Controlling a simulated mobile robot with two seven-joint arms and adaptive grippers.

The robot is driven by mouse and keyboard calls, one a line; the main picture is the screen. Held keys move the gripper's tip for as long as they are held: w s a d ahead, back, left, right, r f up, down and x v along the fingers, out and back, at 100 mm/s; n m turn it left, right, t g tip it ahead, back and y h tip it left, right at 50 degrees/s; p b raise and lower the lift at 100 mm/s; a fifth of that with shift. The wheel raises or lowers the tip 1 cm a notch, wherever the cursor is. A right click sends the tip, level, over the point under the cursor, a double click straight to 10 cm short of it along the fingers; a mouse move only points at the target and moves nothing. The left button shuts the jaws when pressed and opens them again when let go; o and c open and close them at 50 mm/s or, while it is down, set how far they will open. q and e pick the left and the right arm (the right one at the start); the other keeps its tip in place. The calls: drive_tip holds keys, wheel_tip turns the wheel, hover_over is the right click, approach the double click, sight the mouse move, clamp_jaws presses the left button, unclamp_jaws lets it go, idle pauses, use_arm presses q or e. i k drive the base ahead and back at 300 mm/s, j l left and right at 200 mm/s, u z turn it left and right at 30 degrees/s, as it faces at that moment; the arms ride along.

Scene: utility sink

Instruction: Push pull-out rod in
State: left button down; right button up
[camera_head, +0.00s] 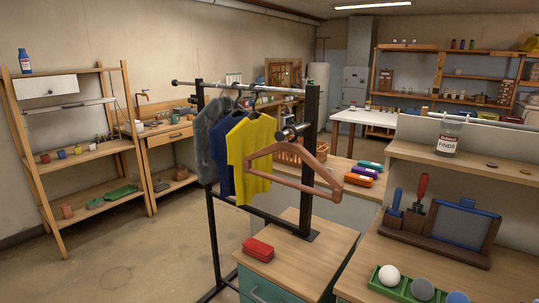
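A black-framed garment rack (311,150) stands in the middle of the head view. A short dark rod with a round, shiny end (292,132) sticks out from its near post towards me; it looks like the pull-out rod, seen almost end-on, so its length is hard to judge. An empty brown hanger (300,170) hangs at this rod; its hook is not clear. A chrome top rail (228,86) carries grey (211,140), blue (228,150) and yellow (251,155) shirts. Neither of my grippers shows.
A wooden-topped cabinet (315,250) with a red case (258,249) stands below the hanger. A workbench (470,265) with a tool holder and a jar (448,138) is at the right. Open floor (130,260) lies left of the rack.

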sight(174, 83)
drive_tip(key=i+j, duration=0.15)
drive_tip(key=j, duration=0.2)
drive_tip(key=i+j+z, duration=0.1)
drive_tip(key=j, duration=0.25)
drive_tip(key=i+j, duration=0.15)
drive_tip(key=j, duration=0.2)
drive_tip(key=i+j+z, duration=0.1)
drive_tip(key=j, duration=0.25)
drive_tip(key=i+j+z, duration=0.4)
drive_tip(key=j, duration=1)
drive_tip(key=i+j+z, duration=0.1)
drive_tip(key=j+z, duration=0.3)
drive_tip(key=j, duration=1)
drive_tip(key=j+z, duration=0.4)
drive_tip(key=j, duration=1.05)
drive_tip(key=j+z, duration=0.1)
drive_tip(key=j, duration=0.4)
drive_tip(key=k+j, duration=0.1)
drive_tip(key=j, duration=0.4)
drive_tip(key=k+j+z, duration=0.15)
drive_tip(key=j, duration=0.85)
drive_tip(key=k+z, duration=0.05)
